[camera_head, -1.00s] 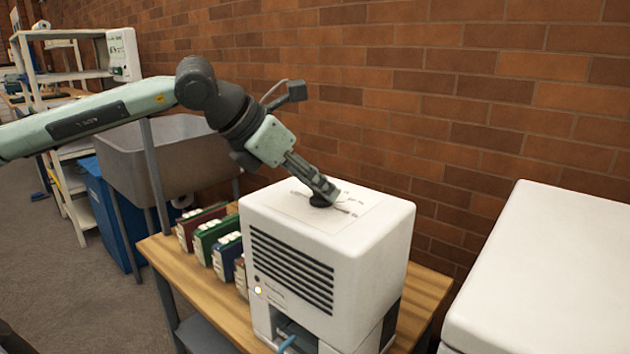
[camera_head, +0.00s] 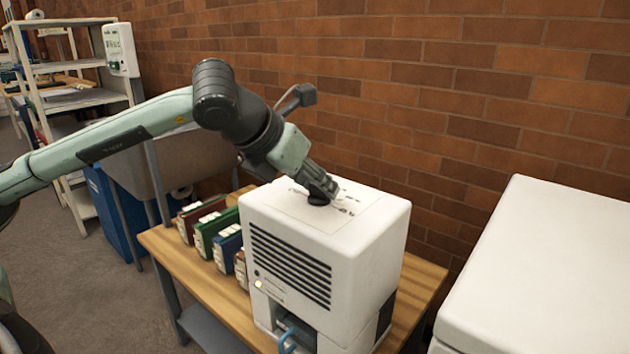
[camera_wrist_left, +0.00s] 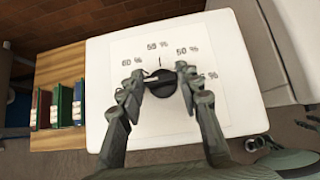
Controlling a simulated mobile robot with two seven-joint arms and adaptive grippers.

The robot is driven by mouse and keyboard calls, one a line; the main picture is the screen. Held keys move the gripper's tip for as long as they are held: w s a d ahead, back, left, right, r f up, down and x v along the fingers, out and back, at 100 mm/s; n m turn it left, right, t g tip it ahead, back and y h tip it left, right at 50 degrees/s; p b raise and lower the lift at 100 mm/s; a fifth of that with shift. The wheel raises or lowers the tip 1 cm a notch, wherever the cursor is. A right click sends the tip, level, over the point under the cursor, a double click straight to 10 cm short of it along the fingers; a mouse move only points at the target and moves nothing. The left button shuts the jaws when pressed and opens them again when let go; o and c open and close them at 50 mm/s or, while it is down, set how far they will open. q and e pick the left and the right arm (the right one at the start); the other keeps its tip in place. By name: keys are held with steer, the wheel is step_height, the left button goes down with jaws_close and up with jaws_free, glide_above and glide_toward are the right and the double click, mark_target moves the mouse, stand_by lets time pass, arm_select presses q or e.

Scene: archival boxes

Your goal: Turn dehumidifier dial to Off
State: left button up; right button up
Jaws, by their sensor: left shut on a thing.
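The white dehumidifier (camera_head: 300,270) stands on a wooden table, with dark vent slats on its front. Its black round dial (camera_wrist_left: 168,98) sits on the top panel (camera_wrist_left: 140,128), which carries printed percent marks such as 60 % and 50 %. My left gripper (camera_wrist_left: 158,80) comes down from above with its two fingers on either side of the dial, shut on it. In the head view the left gripper (camera_head: 326,190) hides part of the dial (camera_head: 318,200). I cannot clearly tell which mark the dial points to. My right gripper is not in view.
Several coloured binders (camera_head: 212,228) stand on the wooden table (camera_head: 195,270) left of the dehumidifier. A large white box-shaped unit (camera_head: 550,250) stands at the right. A brick wall (camera_head: 450,90) is behind. A grey sink-like tub and shelves (camera_head: 75,100) are at the left.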

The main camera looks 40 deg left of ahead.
arm_select(q)
steer(key=o, duration=1.2)
steer(key=shift+c, duration=0.2)
steer(key=v, duration=1.2)
